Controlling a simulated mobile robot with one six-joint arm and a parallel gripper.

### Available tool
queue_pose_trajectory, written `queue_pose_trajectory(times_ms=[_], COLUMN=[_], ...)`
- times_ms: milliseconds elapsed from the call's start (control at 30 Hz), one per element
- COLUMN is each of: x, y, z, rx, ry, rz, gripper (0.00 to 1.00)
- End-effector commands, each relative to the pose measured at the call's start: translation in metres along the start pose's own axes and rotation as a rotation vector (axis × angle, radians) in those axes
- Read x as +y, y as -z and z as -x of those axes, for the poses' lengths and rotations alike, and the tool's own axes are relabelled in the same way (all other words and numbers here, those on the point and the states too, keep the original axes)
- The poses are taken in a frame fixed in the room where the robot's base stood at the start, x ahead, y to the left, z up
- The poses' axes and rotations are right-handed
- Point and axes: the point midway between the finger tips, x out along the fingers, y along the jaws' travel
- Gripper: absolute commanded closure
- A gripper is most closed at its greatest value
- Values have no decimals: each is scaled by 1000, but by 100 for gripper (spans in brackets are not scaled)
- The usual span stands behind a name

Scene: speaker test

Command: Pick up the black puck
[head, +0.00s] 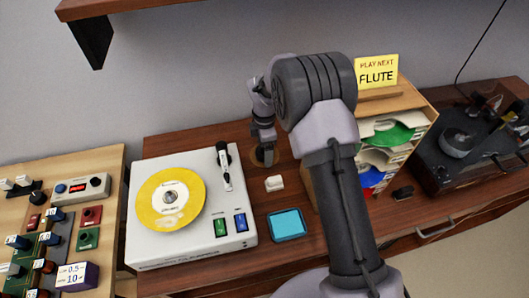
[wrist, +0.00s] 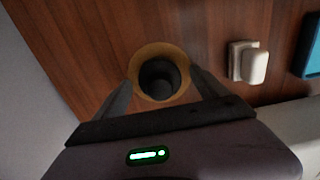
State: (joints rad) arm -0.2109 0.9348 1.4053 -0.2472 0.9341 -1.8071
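The black puck (wrist: 158,76) stands on a round tan coaster (wrist: 143,56) on the brown wooden top. In the wrist view it lies between the two fingers of my gripper (wrist: 161,80), with gaps showing on both sides. The fingers are apart and hold nothing. In the head view my gripper (head: 264,142) points down over the coaster (head: 258,155), right of the record player, and largely hides the puck. The exact height of the fingertips above the puck is hard to tell.
A white record player (head: 143,235) with a yellow disc stands left. A small white block (head: 274,183) and a teal square (head: 287,225) lie nearby. A record rack (head: 410,125) stands right, with a small dark object (head: 403,193) in front. A shelf (head: 130,8) overhangs upper left.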

Motion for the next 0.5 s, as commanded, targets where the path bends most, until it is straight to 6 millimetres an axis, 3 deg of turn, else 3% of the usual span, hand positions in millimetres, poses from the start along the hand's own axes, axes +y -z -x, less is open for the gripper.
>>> queue_pose_trajectory(times_ms=[33,367,500], x=[0,0,0], y=[0,0,0], z=[0,1,1], rx=[0,0,0], ry=[0,0,0], rz=[0,0,0], gripper=[26,91,93])
